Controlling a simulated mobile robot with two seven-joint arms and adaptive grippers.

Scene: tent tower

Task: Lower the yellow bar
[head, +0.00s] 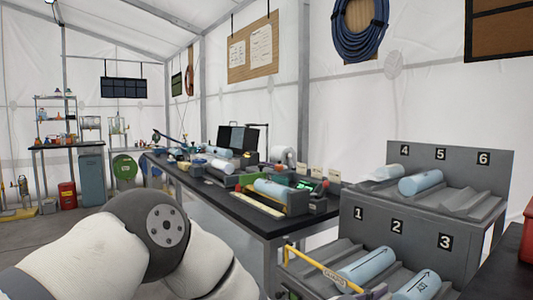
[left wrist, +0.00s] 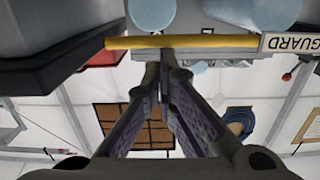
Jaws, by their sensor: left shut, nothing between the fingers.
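The yellow bar (head: 312,264) crosses the front of the lower rack at the bottom right of the head view, sloping down to the right. Its white label reads GUARD in the left wrist view, where the bar (left wrist: 205,42) runs across the top. My right gripper is in neither view.
The lower rack (head: 388,240), numbered 1 to 3, holds light blue cylinders (head: 366,267) behind the bar. The upper rack (head: 470,161), numbered 4 to 6, holds more. A dark workbench (head: 222,192) crowded with equipment stands to the left. Open floor lies further left.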

